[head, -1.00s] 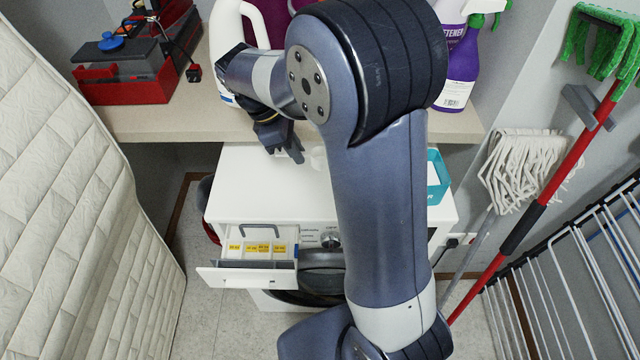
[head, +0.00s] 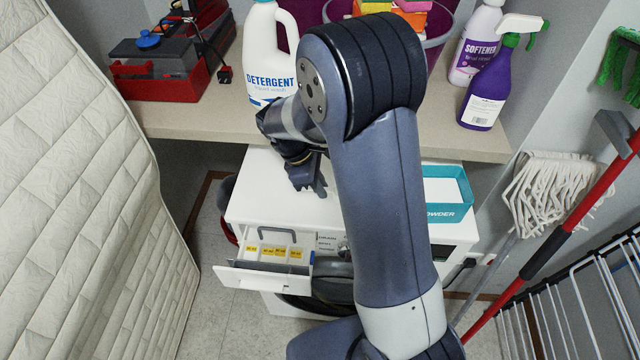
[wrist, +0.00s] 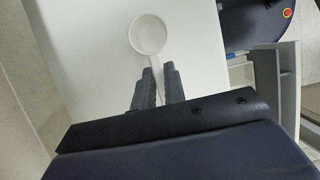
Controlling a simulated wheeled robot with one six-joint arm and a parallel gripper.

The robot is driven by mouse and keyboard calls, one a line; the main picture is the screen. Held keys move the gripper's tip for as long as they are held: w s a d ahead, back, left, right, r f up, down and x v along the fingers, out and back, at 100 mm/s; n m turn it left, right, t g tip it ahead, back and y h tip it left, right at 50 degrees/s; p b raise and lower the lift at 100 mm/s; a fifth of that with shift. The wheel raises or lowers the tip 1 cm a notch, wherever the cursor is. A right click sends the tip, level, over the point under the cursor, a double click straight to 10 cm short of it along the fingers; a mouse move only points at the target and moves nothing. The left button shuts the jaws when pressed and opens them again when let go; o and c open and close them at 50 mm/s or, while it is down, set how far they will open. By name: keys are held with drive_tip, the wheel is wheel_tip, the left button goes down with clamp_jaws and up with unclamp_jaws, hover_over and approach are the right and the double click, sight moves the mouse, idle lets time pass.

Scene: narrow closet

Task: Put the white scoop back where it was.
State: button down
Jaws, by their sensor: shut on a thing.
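The white scoop (wrist: 149,35) shows in the wrist view, its round bowl beyond my fingertips. Its handle runs back between the two fingers. My gripper (wrist: 159,84) is shut on that handle, over the white top of the washing machine (wrist: 90,55). In the head view my gripper (head: 308,182) is above the left part of the machine top (head: 262,195), and the scoop is hidden by my arm. A teal powder box (head: 450,213), open at the top with white contents, stands on the right side of the machine top, partly behind my arm.
The detergent drawer (head: 262,274) is pulled out at the machine's front left. A shelf (head: 215,118) behind carries a detergent bottle (head: 268,50), a softener bottle (head: 475,48), a purple spray bottle (head: 487,95) and a red toolbox (head: 155,88). A mattress (head: 90,190) stands left; a drying rack (head: 590,270) stands right.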

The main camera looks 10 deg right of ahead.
drive_tip(key=c, duration=1.5)
unclamp_jaws()
drive_tip(key=shift+f, duration=0.1)
drive_tip(key=v, duration=1.2)
